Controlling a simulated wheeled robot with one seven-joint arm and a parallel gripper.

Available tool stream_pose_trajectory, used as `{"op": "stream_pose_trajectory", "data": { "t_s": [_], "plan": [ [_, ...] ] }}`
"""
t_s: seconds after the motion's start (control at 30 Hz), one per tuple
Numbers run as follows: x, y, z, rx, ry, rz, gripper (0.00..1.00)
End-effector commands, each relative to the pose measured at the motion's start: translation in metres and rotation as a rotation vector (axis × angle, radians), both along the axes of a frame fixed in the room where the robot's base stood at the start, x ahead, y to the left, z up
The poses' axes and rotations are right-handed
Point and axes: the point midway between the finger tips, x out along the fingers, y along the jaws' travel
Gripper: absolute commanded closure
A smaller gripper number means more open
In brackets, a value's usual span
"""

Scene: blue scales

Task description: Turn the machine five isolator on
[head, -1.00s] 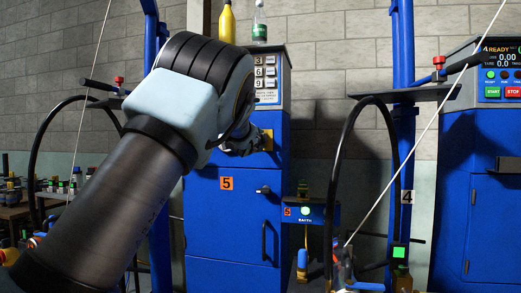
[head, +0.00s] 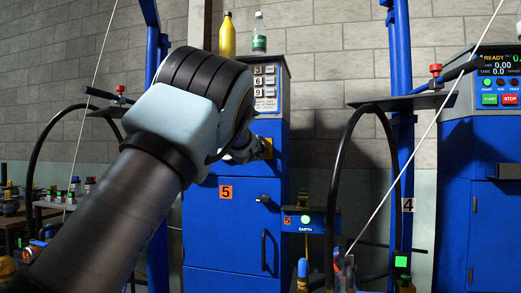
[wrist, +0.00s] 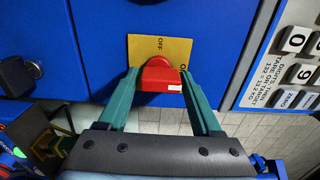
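The machine five cabinet (head: 225,240) is blue, with an orange "5" label (head: 226,192). Its isolator is a red knob (wrist: 160,78) on a yellow plate (wrist: 175,48) in the wrist view. "OFF" is printed on the plate above the knob, with a partly hidden word at its right. A white mark sits at the knob's lower right. My gripper (wrist: 160,84) has its green fingers on either side of the knob, seemingly touching both sides.
A keypad (head: 264,80) is above the isolator; it also shows in the wrist view (wrist: 298,55). Two bottles (head: 227,35) (head: 259,33) stand on the cabinet. A lit "EARTH" box (head: 305,221) hangs at its right. A blue post (head: 400,120) and black hose (head: 340,160) stand farther right.

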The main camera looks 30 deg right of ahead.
Motion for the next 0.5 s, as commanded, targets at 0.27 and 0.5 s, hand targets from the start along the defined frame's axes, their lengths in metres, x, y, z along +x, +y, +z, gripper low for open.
{"op": "stream_pose_trajectory", "data": {
  "t_s": [0.27,0.5],
  "plan": [
    [0.0005,0.0005,0.0,-0.001,0.001,0.001,0.18],
    [-0.0063,0.0066,-0.0002,-0.001,0.0,0.001,0.18]
  ]
}}
